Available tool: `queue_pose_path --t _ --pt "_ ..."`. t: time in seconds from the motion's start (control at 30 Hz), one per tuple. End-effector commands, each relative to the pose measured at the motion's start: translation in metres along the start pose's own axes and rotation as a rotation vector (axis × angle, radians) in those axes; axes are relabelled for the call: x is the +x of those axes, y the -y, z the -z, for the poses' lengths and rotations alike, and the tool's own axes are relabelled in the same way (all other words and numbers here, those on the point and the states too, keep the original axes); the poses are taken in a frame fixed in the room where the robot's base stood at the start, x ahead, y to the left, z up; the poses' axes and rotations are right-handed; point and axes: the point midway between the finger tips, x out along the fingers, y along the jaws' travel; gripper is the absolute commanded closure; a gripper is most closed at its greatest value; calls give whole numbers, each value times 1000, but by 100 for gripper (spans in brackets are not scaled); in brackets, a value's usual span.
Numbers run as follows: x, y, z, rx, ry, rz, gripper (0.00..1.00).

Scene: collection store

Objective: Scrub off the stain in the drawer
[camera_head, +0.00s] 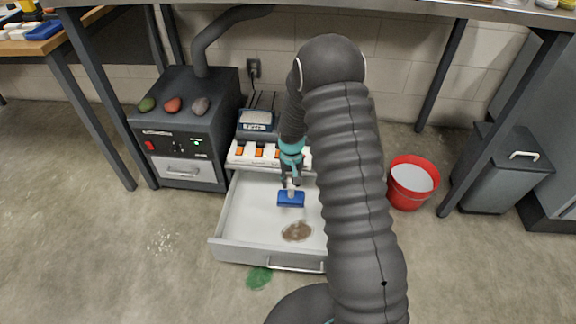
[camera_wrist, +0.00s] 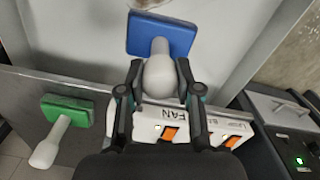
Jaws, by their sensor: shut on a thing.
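The open grey drawer (camera_head: 262,205) holds a brown stain (camera_head: 297,231) near its front; the stain's edge also shows at the top of the wrist view (camera_wrist: 147,3). My gripper (camera_head: 291,183) is inside the drawer's outline, behind the stain. In the wrist view my gripper (camera_wrist: 160,88) is shut on the white handle of a blue scrubber (camera_wrist: 160,35). The blue pad (camera_head: 291,200) is apart from the stain, over clean drawer floor. I cannot tell whether it touches the floor.
A green scrubber (camera_wrist: 66,110) shows beside the drawer in the wrist view. A switch panel (camera_head: 246,152) stands behind the drawer. A dark oven-like box (camera_head: 185,130) is left, a red bucket (camera_head: 411,184) right. A green patch (camera_head: 258,277) marks the floor in front.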

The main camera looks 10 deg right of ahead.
Motion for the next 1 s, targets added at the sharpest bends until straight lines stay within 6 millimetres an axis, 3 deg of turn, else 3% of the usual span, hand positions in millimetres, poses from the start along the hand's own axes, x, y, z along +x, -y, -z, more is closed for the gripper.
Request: queue_pose_path --t 0.13,0.7,1.0 --pt "3 -11 -3 28 -5 -1 94" --pt "49 -6 -2 19 -5 -1 94" --pt "50 -6 -2 19 -5 -1 94"
